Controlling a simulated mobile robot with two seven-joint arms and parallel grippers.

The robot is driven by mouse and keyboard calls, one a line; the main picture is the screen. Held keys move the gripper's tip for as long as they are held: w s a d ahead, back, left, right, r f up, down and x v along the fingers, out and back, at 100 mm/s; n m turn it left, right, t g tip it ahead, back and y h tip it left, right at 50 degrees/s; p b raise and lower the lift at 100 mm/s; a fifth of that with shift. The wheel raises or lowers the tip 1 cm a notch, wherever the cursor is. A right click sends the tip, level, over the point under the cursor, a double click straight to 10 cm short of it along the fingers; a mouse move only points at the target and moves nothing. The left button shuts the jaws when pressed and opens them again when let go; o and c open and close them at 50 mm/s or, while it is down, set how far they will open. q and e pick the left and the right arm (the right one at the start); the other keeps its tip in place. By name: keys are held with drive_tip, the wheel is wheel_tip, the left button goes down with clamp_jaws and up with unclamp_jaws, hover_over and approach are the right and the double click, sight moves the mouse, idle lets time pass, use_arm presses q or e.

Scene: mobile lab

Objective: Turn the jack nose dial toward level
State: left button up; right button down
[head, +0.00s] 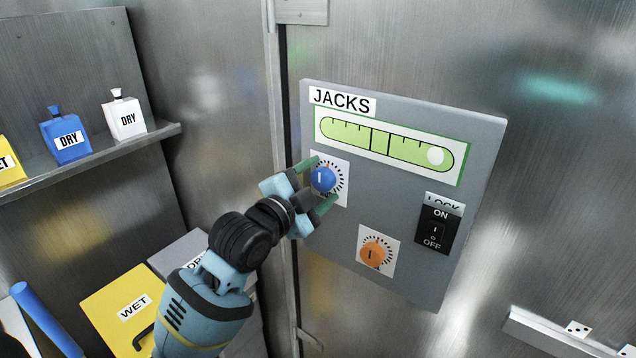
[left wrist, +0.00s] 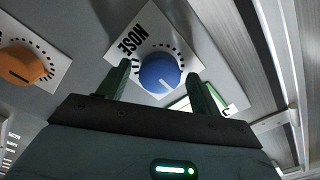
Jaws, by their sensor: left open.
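The blue nose dial (head: 323,179) sits on the grey JACKS panel (head: 400,110), on a white card with tick marks. In the left wrist view the dial (left wrist: 160,73) shows a white pointer line, and its card reads NOSE (left wrist: 130,42). My left gripper (head: 325,184) is open, with one green finger on each side of the dial; I cannot tell whether they touch it. The green level gauge (head: 388,144) above has its pale bubble (head: 435,156) near the right end, away from the centre marks. My right gripper is not in view.
An orange dial (head: 375,252) is lower on the panel, with a LOCK switch (head: 435,228) to its right. A shelf (head: 100,160) at left holds DRY bottles (head: 66,136). WET (head: 118,305) and DRY boxes stand below it.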

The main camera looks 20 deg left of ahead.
use_arm(q)
drive_tip(key=shift+w, duration=0.15)
drive_tip(key=shift+c, duration=0.3)
drive_tip(key=c, duration=0.9)
drive_tip(key=shift+c, duration=0.2)
drive_tip(key=shift+n, duration=0.3)
